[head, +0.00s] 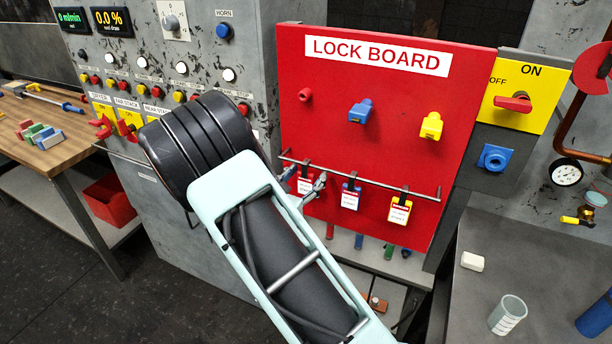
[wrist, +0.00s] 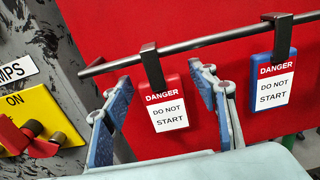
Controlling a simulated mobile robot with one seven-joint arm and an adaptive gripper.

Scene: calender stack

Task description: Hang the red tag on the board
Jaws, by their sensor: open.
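The red tag (head: 305,187) hangs by a black hook from the rail along the bottom of the red lock board (head: 390,105). In the wrist view the red tag (wrist: 168,105) reads "DANGER DO NOT START". My gripper (head: 303,184) is open at this tag. In the wrist view my gripper (wrist: 162,82) has one blue-padded finger on each side of the tag, with gaps visible. I cannot tell how deep the tag sits between the fingers. A blue tag (head: 350,197) and a yellow tag (head: 399,210) hang to the right.
The rail (head: 425,195) runs just above the tags. Red (head: 305,95), blue (head: 360,111) and yellow (head: 431,125) pieces stick out of the board above. A control cabinet (head: 180,100) stands left. A grey table (head: 530,255) at right holds a beaker (head: 507,315).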

